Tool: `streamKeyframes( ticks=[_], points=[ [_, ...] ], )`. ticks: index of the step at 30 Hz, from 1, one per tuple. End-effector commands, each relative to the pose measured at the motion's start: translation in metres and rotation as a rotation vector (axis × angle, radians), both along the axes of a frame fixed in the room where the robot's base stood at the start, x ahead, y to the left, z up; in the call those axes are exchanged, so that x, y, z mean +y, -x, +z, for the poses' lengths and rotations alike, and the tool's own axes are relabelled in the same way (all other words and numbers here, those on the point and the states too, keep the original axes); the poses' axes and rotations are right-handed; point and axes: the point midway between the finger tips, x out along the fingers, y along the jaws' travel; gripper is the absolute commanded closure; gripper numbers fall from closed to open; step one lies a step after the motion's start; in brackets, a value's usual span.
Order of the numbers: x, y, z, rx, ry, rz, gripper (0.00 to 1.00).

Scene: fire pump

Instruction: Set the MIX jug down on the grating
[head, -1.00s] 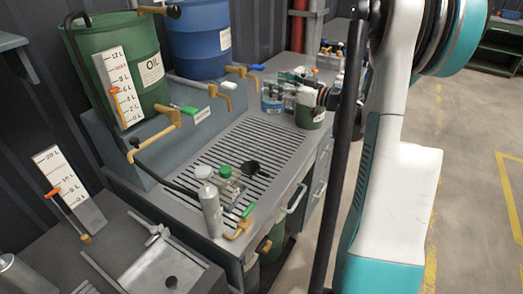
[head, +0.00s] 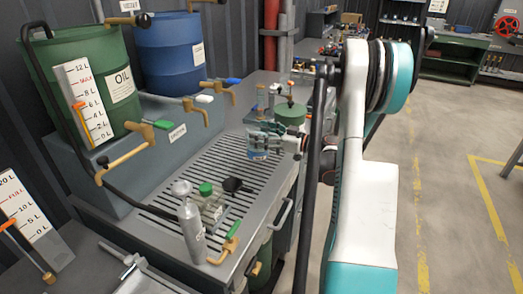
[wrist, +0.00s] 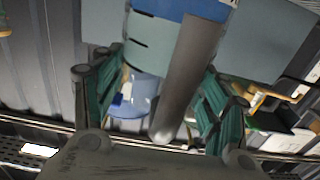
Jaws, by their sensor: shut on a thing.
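The MIX jug (head: 258,155) is small and clear with a bluish part. It is held at the right far end of the slotted grating (head: 172,196). My gripper (head: 266,141) is shut on it, its fingers covering most of the jug. In the wrist view, a clear blue body, the jug (wrist: 138,98), shows between the two green fingers of my gripper (wrist: 160,110). A grey bar crosses in front of it. I cannot read the label or tell whether the jug's base touches the grating.
A green can (head: 291,115) stands beyond my gripper. The grating's middle is clear.

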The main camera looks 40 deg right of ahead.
Motion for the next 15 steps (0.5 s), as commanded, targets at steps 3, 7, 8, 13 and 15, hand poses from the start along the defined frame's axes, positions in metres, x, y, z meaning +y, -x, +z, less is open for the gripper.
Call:
streamKeyframes(
  ticks=[3,7,8,13,15],
  points=[
    [0.0,0.0,-0.007,-0.001,0.0,0.0,0.81],
    [0.0,0.0,-0.015,-0.001,0.0,0.0,0.81],
    [0.0,0.0,-0.019,-0.001,0.0,0.0,0.81],
    [0.0,0.0,-0.044,-0.001,0.0,0.0,0.81],
    [0.0,0.0,-0.05,-0.001,0.0,0.0,0.81]
  ],
)
